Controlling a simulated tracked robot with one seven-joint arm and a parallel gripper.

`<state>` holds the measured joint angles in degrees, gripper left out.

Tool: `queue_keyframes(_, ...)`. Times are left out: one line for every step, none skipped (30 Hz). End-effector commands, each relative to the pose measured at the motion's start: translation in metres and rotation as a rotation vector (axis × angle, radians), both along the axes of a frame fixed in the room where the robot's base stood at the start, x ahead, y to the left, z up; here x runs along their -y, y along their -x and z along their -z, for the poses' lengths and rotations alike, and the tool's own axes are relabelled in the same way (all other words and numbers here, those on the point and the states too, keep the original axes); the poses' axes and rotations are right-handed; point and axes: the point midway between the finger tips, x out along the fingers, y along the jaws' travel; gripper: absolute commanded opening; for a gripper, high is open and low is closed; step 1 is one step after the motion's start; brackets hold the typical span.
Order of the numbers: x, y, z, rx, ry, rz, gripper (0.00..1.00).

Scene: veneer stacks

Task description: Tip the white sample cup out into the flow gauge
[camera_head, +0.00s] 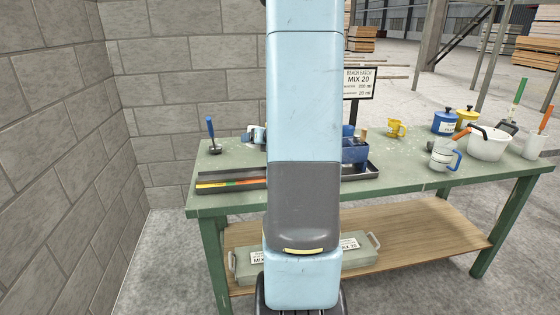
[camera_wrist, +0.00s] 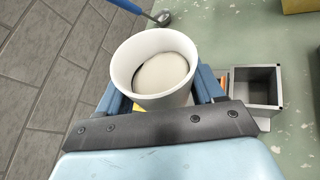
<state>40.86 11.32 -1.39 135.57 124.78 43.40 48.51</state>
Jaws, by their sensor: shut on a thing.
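The white sample cup (camera_wrist: 122,72) is held in my gripper (camera_wrist: 160,92), whose blue fingers are shut on it from both sides. I look into its open mouth in the wrist view; pale, smooth material lies inside. A grey square open-topped box (camera_wrist: 256,88), apparently part of the flow gauge, is right of the cup, apart from it, and looks empty. A long dark tray with green, yellow and orange bands (camera_head: 232,184) lies at the bench's front left, probably the gauge's channel. My arm hides its right end in the head view, and the cup there.
The green bench (camera_head: 410,172) carries a blue-handled ladle (camera_head: 212,135) at left. A blue container (camera_head: 355,150), a yellow mug (camera_head: 396,128), a clear jug (camera_head: 443,156) and a white pot (camera_head: 488,145) stand right of my arm. A MIX 20 sign (camera_head: 358,82) is behind. A block wall is at left.

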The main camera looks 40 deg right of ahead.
Motion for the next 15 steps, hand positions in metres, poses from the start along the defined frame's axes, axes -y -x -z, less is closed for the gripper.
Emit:
queue_keyframes(0.003, 0.0, -0.001, 0.003, -0.02, 0.001, 0.34)
queue_keyframes(0.004, 0.001, -0.002, 0.004, -0.036, 0.002, 0.34)
queue_keyframes(0.006, 0.001, -0.003, 0.004, -0.056, 0.001, 0.34)
queue_keyframes(0.007, 0.001, -0.003, 0.006, -0.071, 0.001, 0.34)
queue_keyframes(0.008, 0.001, -0.004, 0.006, -0.085, 0.001, 0.34)
queue_keyframes(0.01, 0.001, -0.005, 0.008, -0.106, 0.002, 0.34)
queue_keyframes(0.011, 0.001, -0.006, 0.009, -0.12, 0.001, 0.34)
queue_keyframes(0.012, 0.001, -0.006, 0.011, -0.134, 0.001, 0.34)
queue_keyframes(0.012, 0.001, -0.007, 0.011, -0.145, -0.001, 0.34)
queue_keyframes(0.012, 0.001, -0.007, 0.011, -0.15, 0.0, 0.34)
queue_keyframes(0.013, 0.001, -0.007, 0.011, -0.152, 0.0, 0.34)
queue_keyframes(0.013, 0.001, -0.007, 0.013, -0.157, 0.0, 0.34)
queue_keyframes(0.013, 0.001, -0.007, 0.012, -0.162, 0.001, 0.34)
queue_keyframes(0.014, 0.001, -0.007, 0.012, -0.166, 0.0, 0.34)
queue_keyframes(0.014, 0.001, -0.007, 0.012, -0.171, 0.0, 0.34)
